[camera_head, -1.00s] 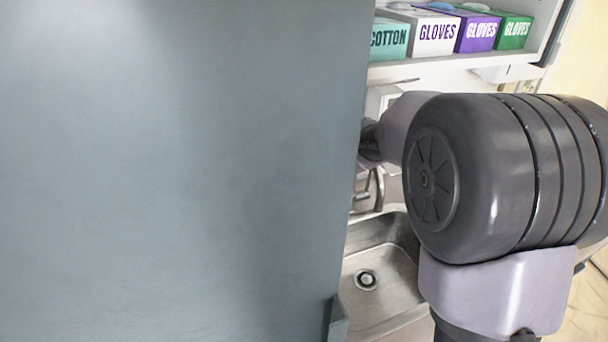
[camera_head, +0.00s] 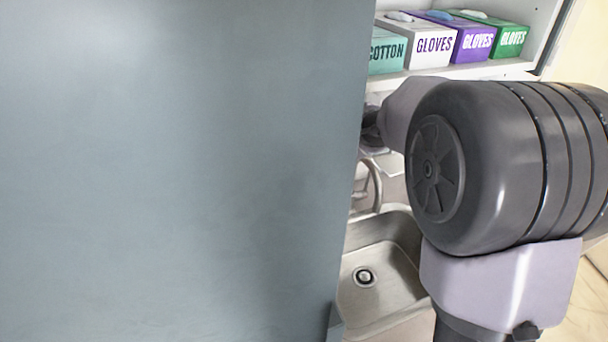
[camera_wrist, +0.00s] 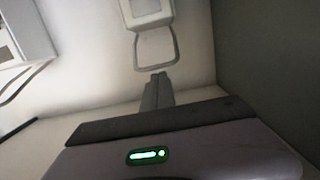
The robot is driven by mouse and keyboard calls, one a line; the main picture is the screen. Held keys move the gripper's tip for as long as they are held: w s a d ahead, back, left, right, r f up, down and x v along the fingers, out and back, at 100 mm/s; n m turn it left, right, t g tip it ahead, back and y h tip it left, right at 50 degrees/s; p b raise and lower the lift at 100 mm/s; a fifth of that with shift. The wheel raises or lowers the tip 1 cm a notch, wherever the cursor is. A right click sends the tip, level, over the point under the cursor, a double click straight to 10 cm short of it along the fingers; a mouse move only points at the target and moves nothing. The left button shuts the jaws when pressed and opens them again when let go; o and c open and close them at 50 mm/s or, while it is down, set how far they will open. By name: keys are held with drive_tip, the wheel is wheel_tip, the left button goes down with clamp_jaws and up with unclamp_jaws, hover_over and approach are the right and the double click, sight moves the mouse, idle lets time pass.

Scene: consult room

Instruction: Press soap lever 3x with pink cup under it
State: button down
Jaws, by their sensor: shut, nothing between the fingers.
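In the wrist view, a white wall dispenser (camera_wrist: 147,12) has a looped lever (camera_wrist: 156,48) hanging below it. My gripper (camera_wrist: 158,76) is shut and empty, with its fingertips just below the lever's lower bar in the picture. I cannot tell whether they touch it. In the head view my arm covers the gripper and most of the area around the dispenser. The pink cup shows in neither view.
A large grey-blue panel (camera_head: 180,170) fills the left of the head view. A steel sink (camera_head: 400,255) with a curved tap (camera_head: 376,185) lies beside it. Glove boxes (camera_head: 432,42) and a cotton box (camera_head: 386,52) stand on the shelf above. A white unit (camera_wrist: 22,30) hangs left in the wrist view.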

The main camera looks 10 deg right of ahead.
drive_tip(key=shift+f, duration=0.1)
wheel_tip(320, 180, down, 5)
drive_tip(key=b, duration=0.4)
drive_tip(key=shift+s+b, duration=0.1)
drive_tip(key=shift+b, duration=0.3)
idle(0.6)
wheel_tip(320, 180, up, 5)
drive_tip(key=p, duration=0.4)
idle(0.6)
